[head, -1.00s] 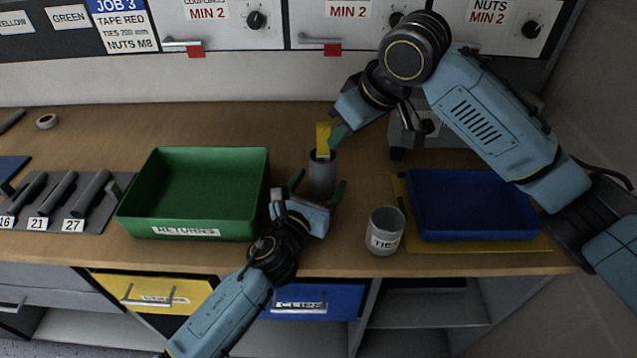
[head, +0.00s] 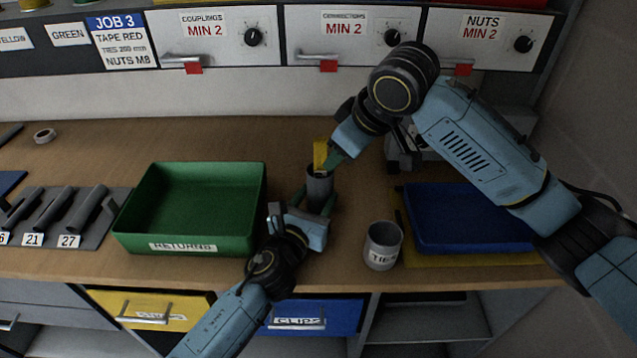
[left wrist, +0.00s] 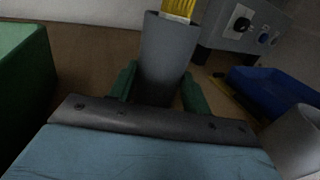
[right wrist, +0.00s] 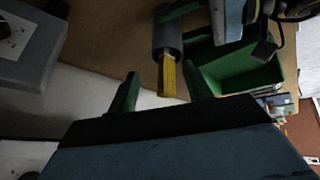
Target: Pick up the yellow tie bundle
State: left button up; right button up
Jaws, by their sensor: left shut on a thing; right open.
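The yellow tie bundle (head: 320,154) stands upright in a narrow grey cup (head: 319,186), its upper part showing above the rim. It also shows in the left wrist view (left wrist: 179,9) and the right wrist view (right wrist: 169,78). My left gripper (head: 315,202) is shut on the grey cup, one finger on each side, low on its wall. My right gripper (head: 331,161) is open at the top of the bundle. In the right wrist view the bundle lies between its spread fingers, with gaps on both sides. The bundle's lower part is hidden inside the cup.
A grey can labelled TIES (head: 382,247) stands to the right, near the front edge. A blue tray (head: 470,245) on a yellow mat is farther right. A holder with grey tubes (head: 95,235) is far left.

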notch_tip(320, 180, down, 3)
jog(key=n+t+h, duration=0.1)
jog(key=n+t, duration=0.1)
jog(key=n, duration=0.3)
jog(key=n+t+h, duration=0.2)
jog(key=n+t, duration=0.5)
jog(key=n, duration=1.2)
send_near(320, 160)
jog(key=n, duration=0.1)
jog(key=shift+t+h, duration=0.3)
jog(key=shift+t, duration=0.1)
jog(key=x, duration=0.3)
jog(key=a+x, duration=0.1)
jog(key=x, duration=0.1)
jog(key=shift+w, duration=0.25)
jog(key=shift+d+f+x, duration=0.15)
jog(key=shift+f+x, duration=0.05)
jog(key=shift+x, duration=1.15)
jog(key=shift+d+f+x, duration=0.15)
jog(key=shift+f+x, duration=0.05)
jog(key=shift+x, duration=1.15)
jog(key=shift+s, duration=0.1)
